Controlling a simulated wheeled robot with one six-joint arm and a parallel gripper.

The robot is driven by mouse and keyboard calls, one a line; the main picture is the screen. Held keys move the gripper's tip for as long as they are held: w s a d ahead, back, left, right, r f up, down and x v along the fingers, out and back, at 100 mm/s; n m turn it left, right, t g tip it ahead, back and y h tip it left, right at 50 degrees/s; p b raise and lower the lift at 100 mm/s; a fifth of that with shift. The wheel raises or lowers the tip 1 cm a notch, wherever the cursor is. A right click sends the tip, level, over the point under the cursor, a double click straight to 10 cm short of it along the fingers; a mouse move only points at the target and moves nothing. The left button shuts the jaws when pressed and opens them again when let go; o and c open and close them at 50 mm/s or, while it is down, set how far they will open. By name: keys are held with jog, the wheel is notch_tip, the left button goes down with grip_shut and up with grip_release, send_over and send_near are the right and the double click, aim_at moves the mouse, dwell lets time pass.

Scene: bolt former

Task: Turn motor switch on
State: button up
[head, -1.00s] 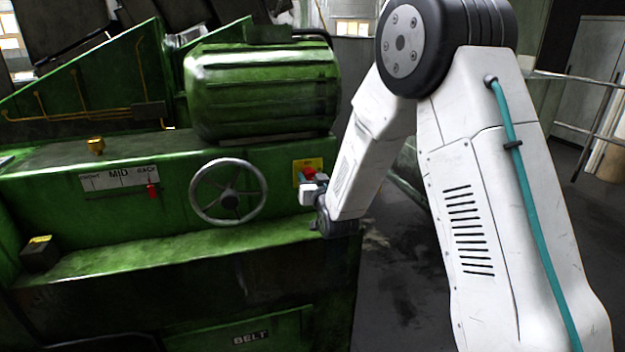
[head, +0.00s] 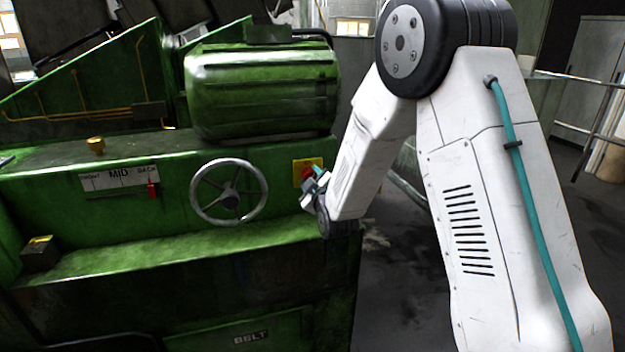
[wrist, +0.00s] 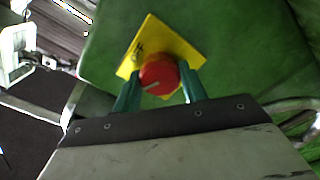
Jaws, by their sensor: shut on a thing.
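In the head view the yellow plate (head: 299,165) is on the green machine's front, right of the handwheel, and the red knob (head: 310,167) is partly hidden behind my gripper. My gripper (wrist: 160,84) is shut on the red knob, with one teal finger on each side of it. In the head view my gripper (head: 317,181) is tilted at the plate.
A metal handwheel (head: 228,192) stands out just left of the switch. A green motor (head: 262,92) sits above. A red lever (head: 152,189) on a white FRONT/MID/BACK-style scale is further left. A green ledge (head: 180,253) juts out below. Open floor lies right of the machine.

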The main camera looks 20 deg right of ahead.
jog(key=n, duration=0.5)
jog(key=shift+f, duration=0.1)
dwell(0.5)
jog(key=o, duration=1)
jog(key=s, duration=0.7)
jog(key=shift+s, duration=0.4)
